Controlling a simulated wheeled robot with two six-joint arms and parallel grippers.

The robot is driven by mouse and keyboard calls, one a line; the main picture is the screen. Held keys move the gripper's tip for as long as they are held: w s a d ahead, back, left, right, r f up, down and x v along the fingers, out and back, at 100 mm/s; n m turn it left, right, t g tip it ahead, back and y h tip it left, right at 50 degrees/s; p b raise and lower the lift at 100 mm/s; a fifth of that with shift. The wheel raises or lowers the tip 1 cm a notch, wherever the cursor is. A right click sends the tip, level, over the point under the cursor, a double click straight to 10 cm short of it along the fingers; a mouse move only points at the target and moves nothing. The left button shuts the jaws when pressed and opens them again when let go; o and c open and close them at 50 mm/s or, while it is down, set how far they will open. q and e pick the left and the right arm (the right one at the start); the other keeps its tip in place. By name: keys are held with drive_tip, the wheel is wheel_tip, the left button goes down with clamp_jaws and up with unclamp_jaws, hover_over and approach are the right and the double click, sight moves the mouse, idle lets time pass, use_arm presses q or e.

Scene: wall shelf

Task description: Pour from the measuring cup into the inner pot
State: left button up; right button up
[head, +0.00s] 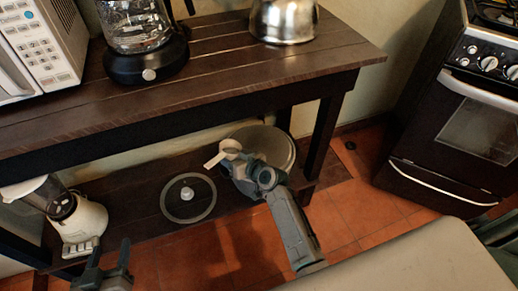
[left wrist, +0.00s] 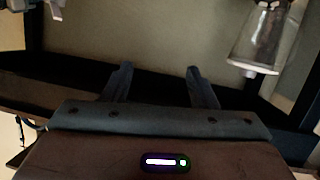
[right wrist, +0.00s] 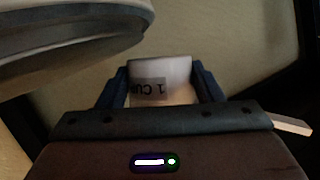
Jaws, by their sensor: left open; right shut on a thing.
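The small white measuring cup (head: 231,146) is on the lower shelf side of the head view, held above the shelf. My right gripper (head: 238,161) is shut on it. In the right wrist view the cup (right wrist: 160,78) sits between the fingers, with its "1 CUP" label showing upside down and part of its handle (right wrist: 292,124) at the right. The grey inner pot (head: 283,148) is just behind and right of the cup, partly hidden by my right arm; its rim shows in the right wrist view (right wrist: 75,42). My left gripper (head: 108,260) is open and empty, low at the left. The cup's contents are not visible.
A glass lid (head: 188,198) lies on the lower shelf left of the cup. A blender (head: 82,222) stands at the lower left. A coffee maker (head: 148,62), metal kettle (head: 284,20) and microwave (head: 38,48) stand on the upper shelf (head: 225,70), which overhangs. A stove (head: 450,110) is at the right.

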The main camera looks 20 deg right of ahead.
drive_tip(key=shift+w+d+f+m+y+b, duration=0.2)
drive_tip(key=shift+d+m+y+b, duration=0.2)
drive_tip(key=shift+d+m+b, duration=0.15)
drive_tip(key=shift+d+f+m+b, duration=0.15)
drive_tip(key=shift+d+m+b, duration=0.25)
drive_tip(key=shift+b, duration=0.15)
use_arm(q)
drive_tip(key=w+a+r+t, duration=0.1)
drive_tip(key=w+r+t, duration=0.2)
drive_tip(key=r+t, duration=0.4)
wheel_tip(320, 180, up, 5)
drive_tip(key=shift+r+m+t, duration=0.1)
drive_tip(key=shift+m+t, duration=0.2)
use_arm(e)
drive_tip(key=shift+d+y, duration=0.1)
drive_tip(key=shift+y, duration=0.2)
use_arm(q)
drive_tip(key=shift+s+r+t, duration=0.15)
drive_tip(key=shift+r+t, duration=0.25)
drive_tip(key=shift+r, duration=0.15)
use_arm(e)
drive_tip(key=shift+w+d+r+m, duration=0.15)
drive_tip(key=shift+d+r+m, duration=0.15)
drive_tip(key=shift+d+m, duration=0.15)
use_arm(q)
drive_tip(key=shift+r, duration=0.1)
